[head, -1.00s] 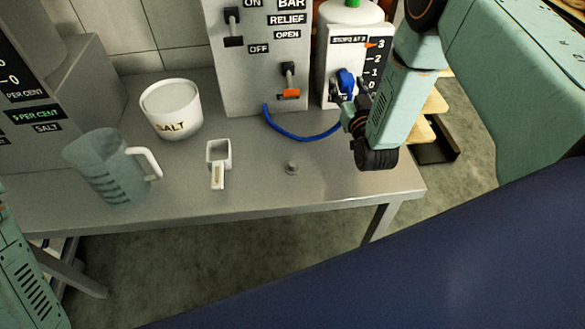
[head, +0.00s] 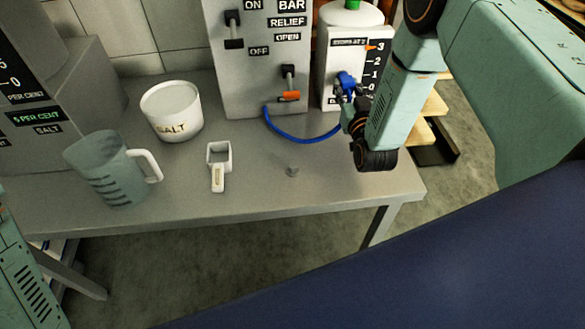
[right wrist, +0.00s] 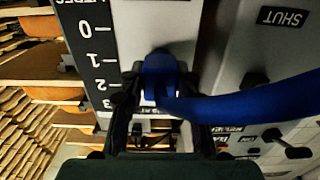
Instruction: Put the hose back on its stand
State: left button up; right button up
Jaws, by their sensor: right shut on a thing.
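The blue hose (head: 298,136) runs from the grey panel box in a sagging loop to my right gripper (head: 349,90). My right gripper is shut on the hose's blue end, in front of the white scaled container. The hose end (right wrist: 160,75) also shows between the fingers in the right wrist view, with the hose (right wrist: 255,100) curving off to the right. I cannot tell whether the end touches the container. My left gripper is out of view.
The steel table (head: 250,190) holds a salt tub (head: 172,112), a white scoop (head: 218,165) and a clear jug (head: 108,168). The panel box (head: 262,75) and white container (head: 348,50) stand at the back. Wooden shelves (right wrist: 45,60) are beyond. The front middle is mostly clear.

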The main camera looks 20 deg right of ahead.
aim_at(348, 90)
grip_shut()
jog(key=shift+s, duration=0.15)
jog(key=shift+s+a+r, duration=0.15)
jog(key=shift+s+a, duration=0.05)
jog(key=shift+s, duration=0.35)
jog(key=shift+s+p, duration=0.1)
jog(key=shift+p, duration=0.25)
jog(key=shift+s, duration=0.15)
jog(key=shift+s+a, duration=0.1)
jog(key=shift+s, duration=0.2)
jog(key=shift+s+p, duration=0.15)
jog(key=shift+p, duration=0.15)
jog(key=shift+s+a, duration=0.1)
jog(key=shift+s, duration=0.05)
